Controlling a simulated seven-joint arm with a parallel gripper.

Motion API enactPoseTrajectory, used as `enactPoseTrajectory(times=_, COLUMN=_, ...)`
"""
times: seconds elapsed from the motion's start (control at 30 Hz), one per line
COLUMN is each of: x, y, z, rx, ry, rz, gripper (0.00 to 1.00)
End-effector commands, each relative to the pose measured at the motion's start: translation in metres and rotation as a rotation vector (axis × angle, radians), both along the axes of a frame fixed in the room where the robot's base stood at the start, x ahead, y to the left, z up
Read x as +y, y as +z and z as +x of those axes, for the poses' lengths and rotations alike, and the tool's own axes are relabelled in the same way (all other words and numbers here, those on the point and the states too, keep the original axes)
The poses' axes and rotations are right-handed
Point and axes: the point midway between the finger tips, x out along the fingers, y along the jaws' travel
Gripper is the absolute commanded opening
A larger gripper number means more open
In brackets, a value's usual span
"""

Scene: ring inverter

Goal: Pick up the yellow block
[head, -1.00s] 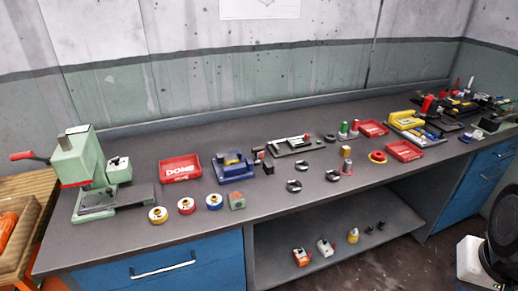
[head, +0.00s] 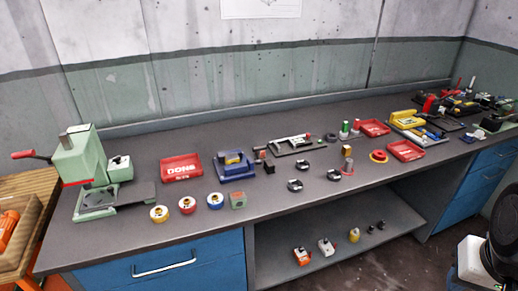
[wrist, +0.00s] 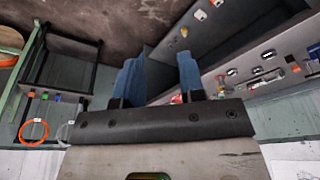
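I cannot tell which one the task means. My gripper is not in the head view. In the wrist view my gripper (wrist: 159,82) shows two blue fingers held apart, with nothing between them.
The workbench (head: 285,217) carries a green press (head: 82,160), red trays (head: 181,167), several tape-like rolls and dark rings. A lower shelf (head: 330,255) holds small items, including a yellow one (head: 354,235). The bench's front strip is mostly clear.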

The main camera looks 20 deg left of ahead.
Motion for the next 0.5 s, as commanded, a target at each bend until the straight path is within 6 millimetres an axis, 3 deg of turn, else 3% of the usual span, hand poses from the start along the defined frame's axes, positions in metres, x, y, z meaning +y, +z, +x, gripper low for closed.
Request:
enactPoseTrajectory(times=0.03, x=0.0, y=0.0, z=0.0, rx=0.0, ry=0.0, rz=0.0, gripper=0.44)
enactPoseTrajectory(times=0.3, x=0.0, y=0.0, z=0.0, rx=0.0, ry=0.0, rz=0.0, gripper=0.85)
enactPoseTrajectory(times=0.5, x=0.0, y=0.0, z=0.0, rx=0.0, ry=0.0, rz=0.0, gripper=0.85)
